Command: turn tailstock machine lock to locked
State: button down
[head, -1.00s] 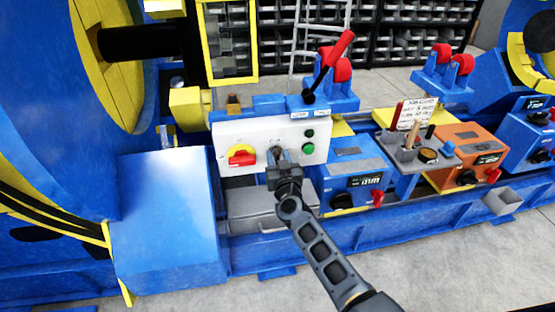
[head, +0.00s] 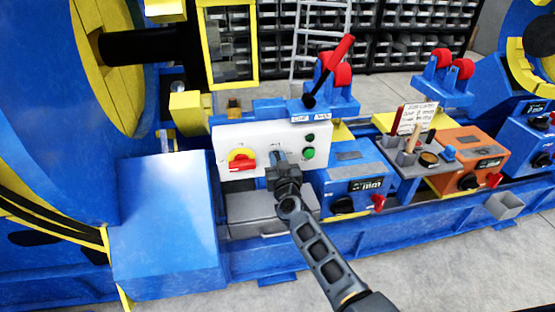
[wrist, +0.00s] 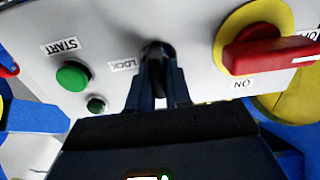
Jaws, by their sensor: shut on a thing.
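A white control panel (head: 225,140) stands on the blue machine. In the wrist view, a small dark lock knob (wrist: 157,52) sits on the panel beside a label that reads LOCK. My gripper (wrist: 160,88) is shut on this knob, with one finger on each side of it.
A red rotary switch on a yellow disc (head: 241,160) is left of my gripper. Green buttons (head: 308,153) are to its right. A red-handled lever (head: 330,70) rises above the panel. A grey box (head: 245,213) lies below, and blue machine housing (head: 170,220) stands at left.

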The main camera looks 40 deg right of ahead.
jog(key=shift+m, duration=0.3)
jog(key=m, duration=0.3)
jog(key=shift+s+d+m, duration=0.1)
jog(key=shift+d+m, duration=0.05)
jog(key=shift+m, duration=0.15)
jog(key=shift+s+d+f+m+b, duration=0.1)
jog(key=shift+f+m+b, duration=0.15)
jog(key=shift+m, duration=2)
jog(key=shift+s+d+f+m+b, duration=0.15)
jog(key=shift+m+b, duration=0.15)
jog(key=shift+m, duration=2)
jog(key=shift+d+f+m+b, duration=0.1)
jog(key=shift+f+m+b, duration=0.15)
jog(key=shift+m, duration=2)
jog(key=c, duration=1.1)
grip_release()
jog(key=shift+c, duration=0.2)
